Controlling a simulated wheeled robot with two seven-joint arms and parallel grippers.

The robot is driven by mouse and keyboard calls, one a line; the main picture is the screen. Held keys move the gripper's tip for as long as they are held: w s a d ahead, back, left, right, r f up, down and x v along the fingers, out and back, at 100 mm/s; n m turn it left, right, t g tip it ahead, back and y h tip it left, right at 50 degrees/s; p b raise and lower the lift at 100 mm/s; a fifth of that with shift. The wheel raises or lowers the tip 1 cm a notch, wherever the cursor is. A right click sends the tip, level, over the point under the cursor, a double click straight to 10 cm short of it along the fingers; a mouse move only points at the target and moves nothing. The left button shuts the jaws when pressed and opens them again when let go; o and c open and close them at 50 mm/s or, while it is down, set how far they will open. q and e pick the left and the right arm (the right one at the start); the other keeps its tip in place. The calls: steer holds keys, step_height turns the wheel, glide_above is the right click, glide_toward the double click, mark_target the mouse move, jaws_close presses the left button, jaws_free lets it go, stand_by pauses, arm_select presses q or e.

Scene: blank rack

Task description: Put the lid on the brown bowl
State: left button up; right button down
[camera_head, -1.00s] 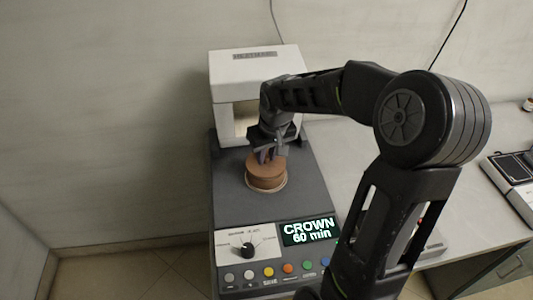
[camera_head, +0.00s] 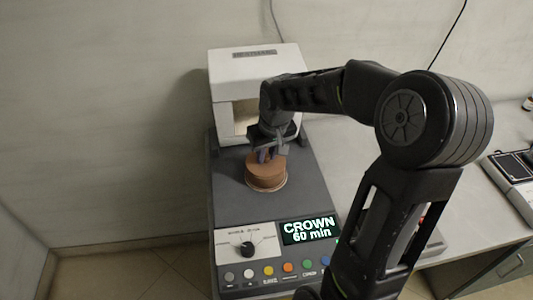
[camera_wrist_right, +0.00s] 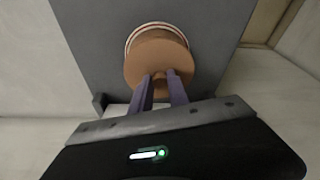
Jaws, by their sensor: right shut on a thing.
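The brown bowl (camera_head: 266,183) stands on the dark top of a machine, on a pale round base. The brown lid (camera_head: 262,159) is at the bowl's top, and in the right wrist view the lid (camera_wrist_right: 158,62) covers most of the bowl (camera_wrist_right: 153,29), whose rim edge shows beyond it. My right gripper (camera_head: 268,153) is above the bowl, its fingers (camera_wrist_right: 160,88) shut on the lid's handle, which they mostly hide. Whether the lid rests fully on the rim I cannot tell. My left gripper is not in view.
The machine (camera_head: 232,197) has a white housing (camera_head: 254,70) behind the bowl. A knob (camera_head: 247,248), colored buttons and a display (camera_head: 309,230) reading "CROWN 60 min" are at its front. A grey counter (camera_head: 355,150) lies to the right, with another device (camera_head: 511,175) on it.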

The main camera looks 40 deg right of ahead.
steer(key=shift+f+b, duration=0.35)
steer(key=shift+b, duration=0.1)
stand_by(0.9)
stand_by(0.3)
steer(key=c, duration=0.7)
jaws_free()
steer(key=shift+r, duration=0.1)
steer(key=shift+r+p, duration=2.45)
steer(key=shift+r, duration=1)
